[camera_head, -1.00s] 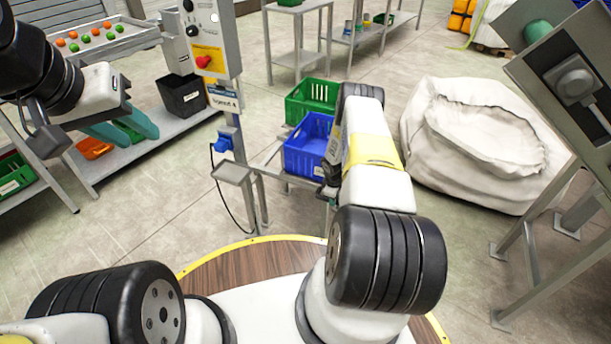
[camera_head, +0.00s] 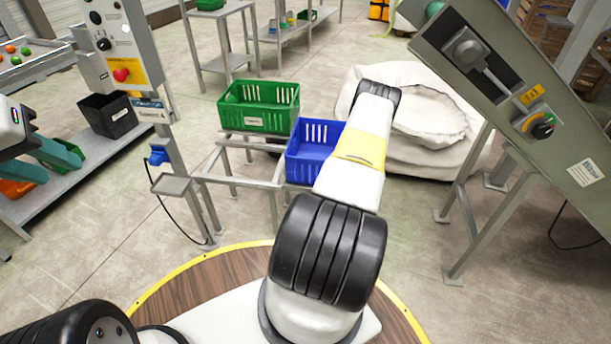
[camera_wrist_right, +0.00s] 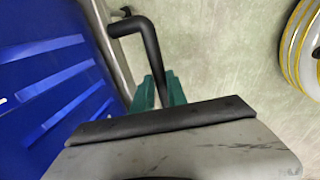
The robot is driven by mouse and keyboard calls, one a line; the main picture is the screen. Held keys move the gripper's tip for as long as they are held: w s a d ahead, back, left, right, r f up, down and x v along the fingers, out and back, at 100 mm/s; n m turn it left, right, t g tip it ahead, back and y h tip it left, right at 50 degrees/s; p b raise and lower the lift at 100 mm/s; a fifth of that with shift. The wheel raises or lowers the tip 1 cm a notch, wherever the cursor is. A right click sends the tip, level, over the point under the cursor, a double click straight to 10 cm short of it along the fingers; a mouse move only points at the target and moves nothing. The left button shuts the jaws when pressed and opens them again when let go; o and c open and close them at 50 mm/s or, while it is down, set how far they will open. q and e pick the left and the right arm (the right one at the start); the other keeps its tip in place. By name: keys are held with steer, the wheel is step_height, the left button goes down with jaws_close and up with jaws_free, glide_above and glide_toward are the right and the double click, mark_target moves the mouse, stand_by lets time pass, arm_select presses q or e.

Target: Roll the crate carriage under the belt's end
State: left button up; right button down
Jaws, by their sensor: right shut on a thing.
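The blue crate (camera_head: 302,165) sits on the carriage, on a low grey rail frame (camera_head: 240,182); my right arm hides its right part and most of the carriage. In the right wrist view, the blue crate (camera_wrist_right: 45,85) is at the left. My right gripper (camera_wrist_right: 160,92) has its teal fingers shut on a black bent handle (camera_wrist_right: 148,45) beside the crate; the arm hides this grip in the head view. My left gripper (camera_head: 45,163) is open and empty at the left edge.
A green crate (camera_head: 258,118) stands left of and behind the blue one. A large white bag (camera_head: 450,125) lies behind my right arm. The conveyor's legs (camera_head: 500,215) stand at the right. A control post (camera_head: 180,165) with a small shelf stands left of the rails.

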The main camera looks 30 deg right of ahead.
steer(key=s+d, duration=0.9)
steer(key=d, duration=0.2)
steer(key=shift+s+d, duration=0.3)
steer(key=shift+s, duration=0.05)
steer(key=shift+d, duration=0.1)
steer(key=c, duration=1.4)
jaws_free()
steer(key=shift+s, duration=0.1)
steer(key=shift+o, duration=0.4)
step_height(320, 180, up, 8)
steer(key=shift+s+a+f, duration=0.2)
steer(key=shift+s+a, duration=0.25)
